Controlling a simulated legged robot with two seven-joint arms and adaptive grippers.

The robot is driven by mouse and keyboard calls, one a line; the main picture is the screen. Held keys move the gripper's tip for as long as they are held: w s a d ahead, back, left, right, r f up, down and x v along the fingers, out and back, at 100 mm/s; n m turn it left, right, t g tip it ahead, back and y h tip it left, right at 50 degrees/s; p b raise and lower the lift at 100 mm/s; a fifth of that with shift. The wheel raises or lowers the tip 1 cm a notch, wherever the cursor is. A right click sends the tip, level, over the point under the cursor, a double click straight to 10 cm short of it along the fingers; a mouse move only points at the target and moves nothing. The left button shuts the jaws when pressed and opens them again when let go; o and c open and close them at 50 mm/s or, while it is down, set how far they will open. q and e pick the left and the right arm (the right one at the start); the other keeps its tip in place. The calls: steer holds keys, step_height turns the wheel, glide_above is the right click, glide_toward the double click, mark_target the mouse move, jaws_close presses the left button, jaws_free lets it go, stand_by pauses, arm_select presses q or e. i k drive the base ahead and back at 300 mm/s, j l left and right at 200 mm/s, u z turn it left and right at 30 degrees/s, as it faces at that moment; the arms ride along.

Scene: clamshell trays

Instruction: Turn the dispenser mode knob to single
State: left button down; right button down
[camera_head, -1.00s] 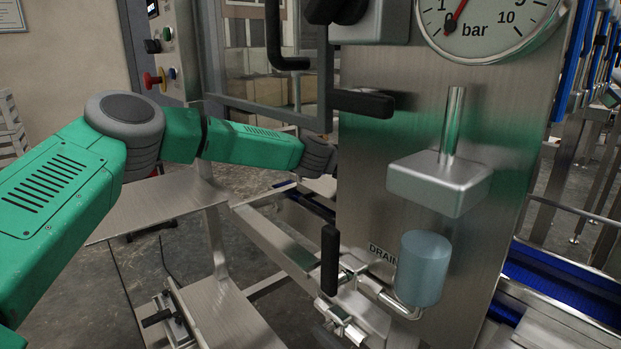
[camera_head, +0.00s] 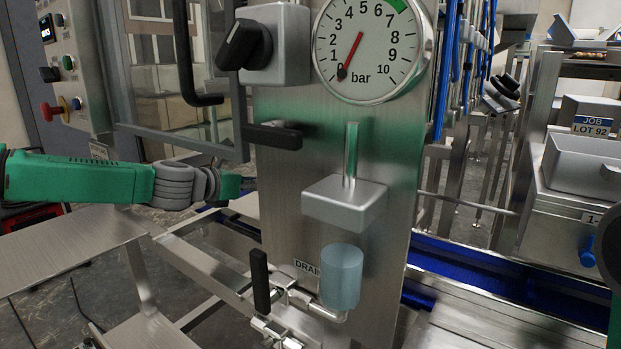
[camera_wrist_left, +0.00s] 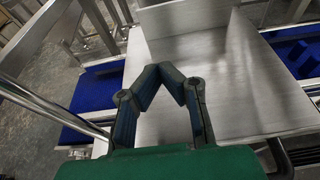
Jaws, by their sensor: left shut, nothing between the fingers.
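A black knob (camera_head: 243,45) sits on a grey box at the top of the steel panel, left of the gauge. A smaller black knob (camera_head: 50,74) is on the control box at the far left. No mode label is readable on either, so I cannot tell which is the dispenser mode knob. My left arm comes in from the left, below the larger knob and apart from it. Its green hand ends near the panel's left edge, its fingertips hidden in the head view. In the left wrist view my left gripper (camera_wrist_left: 172,72) is shut and empty.
A pressure gauge (camera_head: 373,48), a black lever (camera_head: 272,135), a steel block with a rod (camera_head: 345,203), a blue cylinder (camera_head: 341,277) and a drain valve handle (camera_head: 260,281) crowd the panel. A steel table (camera_head: 75,240) stands at left. A blue conveyor (camera_head: 480,262) runs behind.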

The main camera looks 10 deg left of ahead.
mark_target(49, 75)
steer(key=k+j, duration=0.3)
steer(key=k, duration=0.15)
steer(key=k+j, duration=0.25)
steer(key=k, duration=0.2)
